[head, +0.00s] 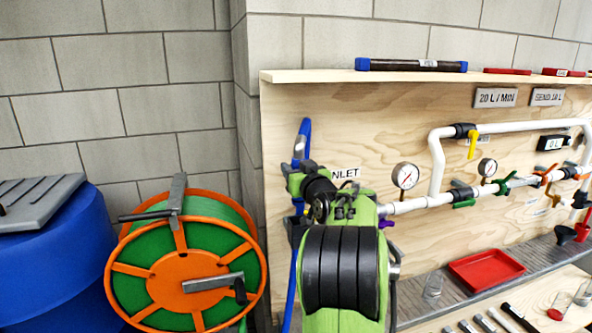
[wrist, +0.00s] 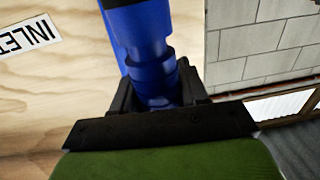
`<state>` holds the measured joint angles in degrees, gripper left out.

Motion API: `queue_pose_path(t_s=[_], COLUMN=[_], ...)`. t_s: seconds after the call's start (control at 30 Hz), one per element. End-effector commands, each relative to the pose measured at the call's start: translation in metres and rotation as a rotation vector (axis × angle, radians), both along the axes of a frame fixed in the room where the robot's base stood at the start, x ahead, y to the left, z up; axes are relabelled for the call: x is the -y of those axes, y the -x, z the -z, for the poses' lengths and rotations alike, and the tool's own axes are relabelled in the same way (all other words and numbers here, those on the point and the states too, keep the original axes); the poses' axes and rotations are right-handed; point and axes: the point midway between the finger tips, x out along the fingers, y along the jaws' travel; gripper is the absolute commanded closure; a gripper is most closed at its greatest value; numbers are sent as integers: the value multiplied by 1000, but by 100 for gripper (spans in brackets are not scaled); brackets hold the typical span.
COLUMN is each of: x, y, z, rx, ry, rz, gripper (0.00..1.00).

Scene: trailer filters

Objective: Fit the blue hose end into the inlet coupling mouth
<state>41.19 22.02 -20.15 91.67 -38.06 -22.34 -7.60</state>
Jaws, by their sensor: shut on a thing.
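My gripper (head: 298,168) is in front of the left part of the plywood panel and shut on the blue hose end (head: 304,130). In the wrist view the fingers (wrist: 158,98) close on both sides of the blue hose end (wrist: 148,45), which runs up out of the picture. In the head view the blue hose (head: 290,285) hangs down below my gripper, partly behind my arm. The INLET label (head: 347,174) is partly covered by my arm. It also shows in the wrist view (wrist: 30,33). The inlet coupling mouth cannot be made out; my arm covers that area.
White pipework (head: 405,207) with a gauge (head: 405,176) runs right along the panel (head: 340,110). A shelf (head: 310,76) tops it, bearing a dark tube with blue ends (head: 412,65). An orange-and-green reel (head: 185,262) and a blue barrel (head: 50,265) stand left.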

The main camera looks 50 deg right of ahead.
Motion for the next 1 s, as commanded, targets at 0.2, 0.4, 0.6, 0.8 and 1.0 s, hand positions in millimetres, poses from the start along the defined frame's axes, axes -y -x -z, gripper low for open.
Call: queue_pose_path(t_s=[0.2, 0.4, 0.6, 0.8, 1.0], x=[0, 0, 0, 0, 0], y=[0, 0, 0, 0, 0], z=[25, 26, 25, 25, 26], rx=[2, 2, 1, 1, 1], ry=[1, 2, 2, 2, 2], rz=[0, 0, 0, 0, 0], gripper=[92, 92, 92, 92, 92])
